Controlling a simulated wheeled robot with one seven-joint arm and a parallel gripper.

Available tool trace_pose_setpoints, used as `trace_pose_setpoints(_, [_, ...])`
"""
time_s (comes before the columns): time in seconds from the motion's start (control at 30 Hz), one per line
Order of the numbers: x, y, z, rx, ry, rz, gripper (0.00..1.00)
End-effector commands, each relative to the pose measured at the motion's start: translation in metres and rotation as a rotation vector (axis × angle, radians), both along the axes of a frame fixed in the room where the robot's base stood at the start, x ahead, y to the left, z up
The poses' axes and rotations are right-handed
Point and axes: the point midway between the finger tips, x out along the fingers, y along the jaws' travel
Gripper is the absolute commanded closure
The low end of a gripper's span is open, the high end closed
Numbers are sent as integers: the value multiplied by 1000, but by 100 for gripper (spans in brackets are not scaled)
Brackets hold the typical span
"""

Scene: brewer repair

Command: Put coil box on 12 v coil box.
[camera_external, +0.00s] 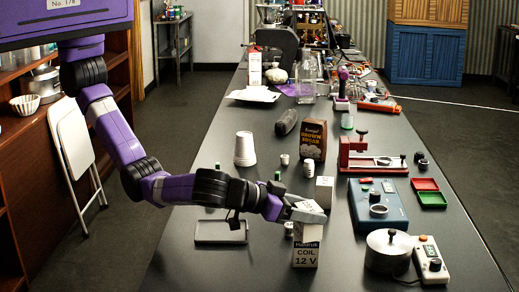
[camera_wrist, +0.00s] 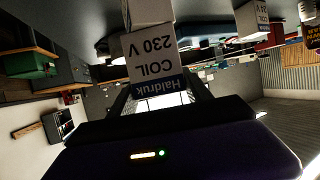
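The 12 V coil box (camera_external: 306,254) stands upright on the dark table, its label facing the outside camera. My gripper (camera_external: 306,213) is directly above it. In the wrist view my gripper (camera_wrist: 160,97) has its fingers on both sides of a white 230 V coil box (camera_wrist: 152,55), whose blue-and-white label appears upside down. My gripper looks shut on this box. Beyond its lower end a second white box (camera_wrist: 148,12) shows, apparently the 12 V box, slightly offset. The two boxes look touching or nearly so; I cannot tell if weight rests on it.
Another box (camera_external: 325,192) stands just behind. A dark tray (camera_external: 221,232) lies left. A brown sugar bag (camera_external: 313,139) and a white cup stack (camera_external: 245,149) stand farther back.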

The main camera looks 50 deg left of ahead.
Motion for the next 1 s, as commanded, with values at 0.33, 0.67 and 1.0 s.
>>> trace_pose_setpoints(0.33, [0,0,0,1,1,1,22])
trace_pose_setpoints(0.67, [-22,8,11,-2,0,-1,22])
trace_pose_setpoints(1.0, [-80,33,37,-2,1,-2,22])
